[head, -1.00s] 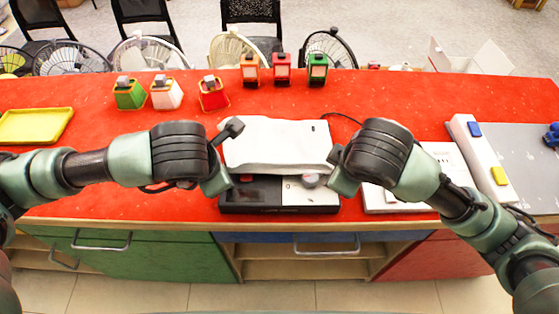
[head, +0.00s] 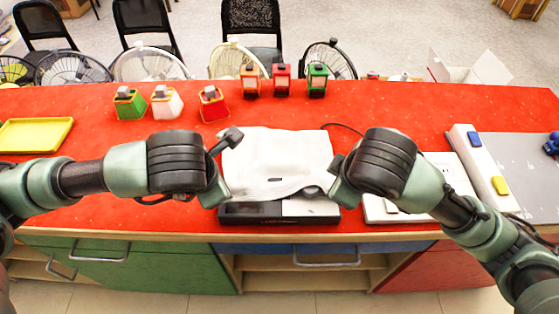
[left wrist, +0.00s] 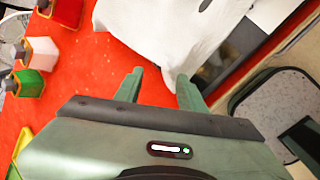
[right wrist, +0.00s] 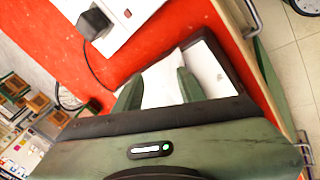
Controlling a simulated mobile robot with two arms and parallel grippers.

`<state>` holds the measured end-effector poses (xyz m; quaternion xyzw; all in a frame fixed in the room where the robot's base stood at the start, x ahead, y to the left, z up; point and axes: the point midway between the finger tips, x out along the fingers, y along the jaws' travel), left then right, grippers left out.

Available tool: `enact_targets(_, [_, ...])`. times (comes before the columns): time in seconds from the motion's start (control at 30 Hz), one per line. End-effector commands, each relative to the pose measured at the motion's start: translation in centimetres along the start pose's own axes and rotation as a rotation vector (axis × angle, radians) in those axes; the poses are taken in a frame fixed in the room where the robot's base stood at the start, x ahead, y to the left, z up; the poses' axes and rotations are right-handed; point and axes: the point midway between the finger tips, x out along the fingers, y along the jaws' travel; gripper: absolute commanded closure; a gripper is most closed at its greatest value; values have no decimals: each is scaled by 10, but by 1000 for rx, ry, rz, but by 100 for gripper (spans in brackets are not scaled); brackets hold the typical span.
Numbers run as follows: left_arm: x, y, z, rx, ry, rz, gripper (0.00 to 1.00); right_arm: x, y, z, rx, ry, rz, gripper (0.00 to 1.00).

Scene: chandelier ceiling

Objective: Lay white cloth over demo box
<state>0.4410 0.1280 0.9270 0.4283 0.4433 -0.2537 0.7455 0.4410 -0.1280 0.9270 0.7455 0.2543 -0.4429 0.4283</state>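The white cloth (head: 275,155) lies over the back and middle of the demo box (head: 265,213) on the red counter. The box's front strip, dark on the left and pale on the right, shows below the cloth's front edge. My left gripper (left wrist: 157,80) is at the cloth's front left corner, its fingers apart with cloth just beyond the tips. My right gripper (right wrist: 157,82) is at the front right corner, its fingers apart with cloth (right wrist: 162,80) visible between them. The fingertips are partly hidden in the head view.
A white panel (head: 455,180) lies right of the box, beside a raised strip with blue and yellow blocks (head: 500,185). A yellow tray (head: 35,135) is at the left. Several coloured lantern-like items (head: 165,102) stand behind. A black cable (head: 345,126) runs behind the cloth.

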Motion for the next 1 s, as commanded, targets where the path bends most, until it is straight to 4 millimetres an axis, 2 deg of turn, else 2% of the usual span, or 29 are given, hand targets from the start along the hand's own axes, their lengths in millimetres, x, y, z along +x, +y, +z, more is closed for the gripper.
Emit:
enact_targets(0.17, [-29, 4, 4, 1, -6, 1, 60, -30, 8, -4, -6, 7, 12, 60])
enact_targets(0.5, [-79, 5, 4, 1, -5, 1, 60, -80, 6, -4, -2, 5, 6, 60])
enact_targets(0.63, [-87, 4, 3, 1, -4, 1, 60, -87, 5, -3, -1, 1, 3, 60])
enact_targets(1.0, [-87, 4, 3, 1, -2, 0, 60, -87, 4, -2, 0, 0, 0, 60])
